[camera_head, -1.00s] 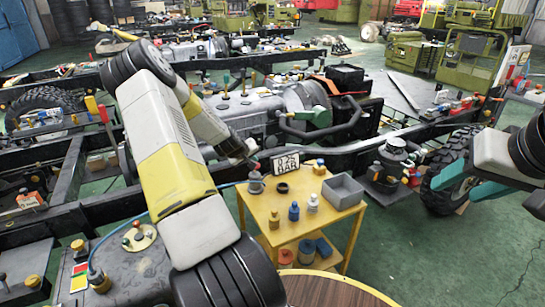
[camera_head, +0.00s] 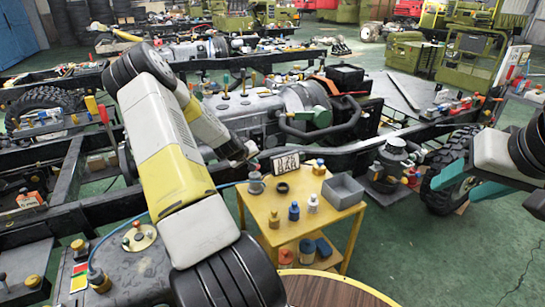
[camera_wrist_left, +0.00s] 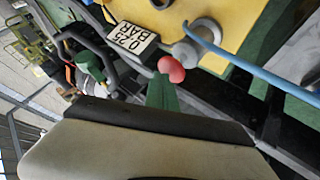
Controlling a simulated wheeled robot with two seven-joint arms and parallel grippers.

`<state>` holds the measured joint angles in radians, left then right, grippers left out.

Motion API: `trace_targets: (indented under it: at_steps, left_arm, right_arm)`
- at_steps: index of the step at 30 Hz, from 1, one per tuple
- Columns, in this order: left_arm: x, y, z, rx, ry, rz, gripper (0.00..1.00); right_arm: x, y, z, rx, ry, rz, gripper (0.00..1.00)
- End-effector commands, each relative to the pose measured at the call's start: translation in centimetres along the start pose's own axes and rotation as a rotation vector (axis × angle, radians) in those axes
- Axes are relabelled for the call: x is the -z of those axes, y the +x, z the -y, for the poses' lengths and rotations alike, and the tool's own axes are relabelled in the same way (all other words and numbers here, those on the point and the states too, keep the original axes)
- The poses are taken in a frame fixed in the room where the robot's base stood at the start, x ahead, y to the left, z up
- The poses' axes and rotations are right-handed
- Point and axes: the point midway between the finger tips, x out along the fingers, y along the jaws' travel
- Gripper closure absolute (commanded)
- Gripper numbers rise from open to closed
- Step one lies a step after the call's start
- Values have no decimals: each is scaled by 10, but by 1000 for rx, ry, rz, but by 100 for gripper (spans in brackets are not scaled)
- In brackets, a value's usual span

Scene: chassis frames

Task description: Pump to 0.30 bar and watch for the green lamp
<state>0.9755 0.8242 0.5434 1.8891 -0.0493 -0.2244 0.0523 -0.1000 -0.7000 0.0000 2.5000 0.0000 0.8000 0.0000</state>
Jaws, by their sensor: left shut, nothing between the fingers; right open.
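A small white sign with a black frame (camera_head: 285,162) stands at the back of the yellow table; in the left wrist view the sign (camera_wrist_left: 132,38) reads 0.25 BAR. A grey pump-like part (camera_head: 256,182) with a blue hose (camera_head: 228,184) stands beside it. A red knob (camera_wrist_left: 171,69) shows at the green fingertips of my left gripper (camera_wrist_left: 162,92), which is shut and empty; I cannot tell whether they touch. In the head view my arm hides these fingers. My right gripper (camera_head: 462,184) is open and empty at the right. I cannot make out a lit green lamp.
The yellow table (camera_head: 262,207) holds a grey bin (camera_head: 343,192), a black ring (camera_head: 282,187) and several small bottles. A round plate with coloured buttons (camera_head: 139,238) and a red, yellow and green panel (camera_head: 79,277) lie at the left. Truck chassis frames fill the back.

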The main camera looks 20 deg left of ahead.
Motion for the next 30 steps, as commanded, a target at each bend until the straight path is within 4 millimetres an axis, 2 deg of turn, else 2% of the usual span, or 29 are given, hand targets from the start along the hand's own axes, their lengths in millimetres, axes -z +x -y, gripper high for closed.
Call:
trace_targets:
  at_steps: [30]
  left_arm:
    - [-8, 9, 7, 0, -1, 4, 100]
  right_arm:
    - [0, 0, 0, 0, 0, 0, 48]
